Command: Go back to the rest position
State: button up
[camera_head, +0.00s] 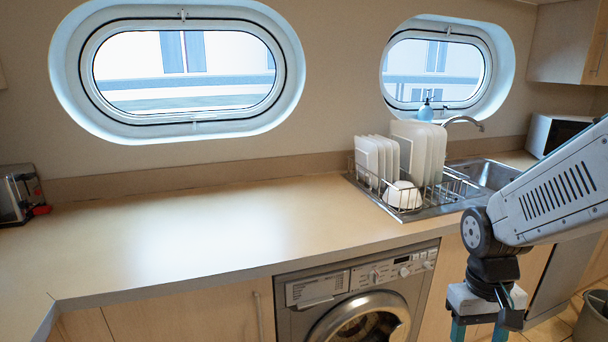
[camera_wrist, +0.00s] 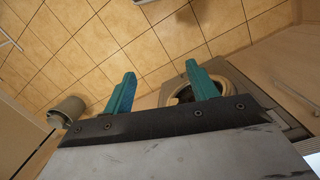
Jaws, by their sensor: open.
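My gripper (camera_wrist: 160,88) shows in the wrist view with its two teal fingers spread apart and nothing between them. It points down toward the tiled floor (camera_wrist: 105,45). In the head view my gripper (camera_head: 479,328) hangs at the lower right, in front of the cabinets and below the counter's top. Its fingertips are cut off by the lower edge there.
A dish rack (camera_head: 405,185) with plates and a bowl stands by the sink (camera_head: 490,175). A washing machine (camera_head: 360,295) sits below. A bin (camera_head: 594,318) stands on the floor at right.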

jog(key=s+a+r+t, duration=0.2)
jog(key=s+a+r, duration=0.1)
jog(key=s+r, duration=0.8)
jog(key=shift+s+a+r+t+y, duration=0.15)
jog(key=shift+s+r+t+y, duration=0.2)
jog(key=shift+r, duration=0.6)
